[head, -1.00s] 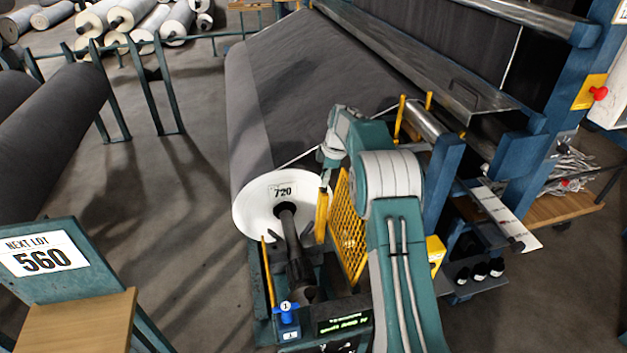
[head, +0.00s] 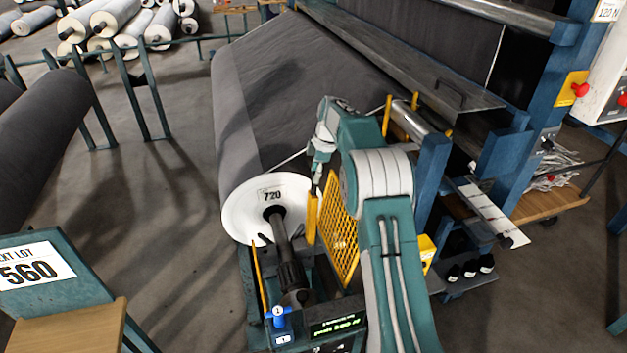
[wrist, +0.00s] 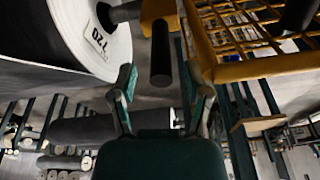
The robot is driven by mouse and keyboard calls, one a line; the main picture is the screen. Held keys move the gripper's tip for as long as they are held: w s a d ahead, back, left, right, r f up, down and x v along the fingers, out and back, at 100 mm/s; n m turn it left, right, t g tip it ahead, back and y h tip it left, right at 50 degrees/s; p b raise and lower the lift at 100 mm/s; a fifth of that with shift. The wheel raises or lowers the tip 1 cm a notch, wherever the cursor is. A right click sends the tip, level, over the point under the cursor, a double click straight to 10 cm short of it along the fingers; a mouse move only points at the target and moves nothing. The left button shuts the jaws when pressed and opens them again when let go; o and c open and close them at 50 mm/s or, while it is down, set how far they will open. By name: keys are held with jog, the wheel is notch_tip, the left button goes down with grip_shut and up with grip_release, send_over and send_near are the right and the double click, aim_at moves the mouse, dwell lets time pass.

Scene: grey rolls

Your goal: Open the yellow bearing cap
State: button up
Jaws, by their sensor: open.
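A yellow upright piece (head: 311,217), apparently the bearing cap, stands right of the white roll end marked 720. In the wrist view a yellow piece (wrist: 159,13) shows at the top with a dark cylindrical handle (wrist: 161,58) hanging from it. My gripper (wrist: 164,86) is open, its two fingers spread on either side of the handle's lower end; I see no contact. In the head view my gripper (head: 317,160) is above the yellow piece, partly hidden by my own arm. The cap's hinge and seat are not clear.
A yellow mesh guard (head: 338,222) stands close right of the cap and fills the wrist view's upper right. The dark shaft (head: 288,262) runs toward me from the white roll end (head: 248,211). A blue knob (head: 278,312) and display (head: 338,325) are in front.

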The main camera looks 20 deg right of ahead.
jog(key=v, duration=0.8)
jog(key=shift+d+r, duration=0.15)
jog(key=shift+r, duration=0.2)
